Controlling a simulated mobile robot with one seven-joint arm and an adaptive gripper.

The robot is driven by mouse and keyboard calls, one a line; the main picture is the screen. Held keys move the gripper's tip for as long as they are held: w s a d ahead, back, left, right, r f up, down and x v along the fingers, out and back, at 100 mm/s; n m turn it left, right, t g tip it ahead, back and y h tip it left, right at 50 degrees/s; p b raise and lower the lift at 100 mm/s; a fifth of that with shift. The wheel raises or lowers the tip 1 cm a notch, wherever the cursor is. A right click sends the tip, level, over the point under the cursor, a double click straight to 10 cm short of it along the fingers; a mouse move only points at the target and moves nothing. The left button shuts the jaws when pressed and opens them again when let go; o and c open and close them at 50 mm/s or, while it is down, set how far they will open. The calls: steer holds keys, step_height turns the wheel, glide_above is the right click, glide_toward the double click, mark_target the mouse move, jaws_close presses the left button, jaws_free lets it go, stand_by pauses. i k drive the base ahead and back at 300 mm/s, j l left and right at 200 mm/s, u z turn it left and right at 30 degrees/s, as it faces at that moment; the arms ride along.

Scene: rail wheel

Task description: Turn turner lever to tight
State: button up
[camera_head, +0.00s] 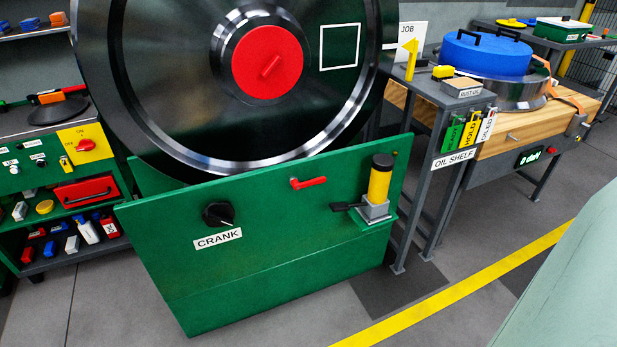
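A small red lever (308,182) sits on the upper part of the green front panel (270,254), below the large wheel (160,105). It lies nearly level, with its long arm pointing right; I see no label by it, so I cannot tell which setting it is at or be sure it is the turner lever. A black knob (218,214) with the label CRANK (217,238) is to its lower left. My gripper is not in view.
A yellow cylinder (379,182) with a black handle projects from the panel's right side. A grey oil shelf (462,96) stands to the right. A left cabinet has a red switch (86,145). Grey floor (285,322) before the panel is clear, crossed by a yellow line (450,297).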

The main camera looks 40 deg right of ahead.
mark_target(296, 185)
steer(key=l+z, duration=0.1)
steer(key=z, duration=0.3)
steer(key=i+z, duration=0.15)
steer(key=z, duration=0.3)
steer(key=i+z, duration=0.1)
steer(key=z, duration=0.3)
steer(key=i+z, duration=0.1)
steer(key=z, duration=0.3)
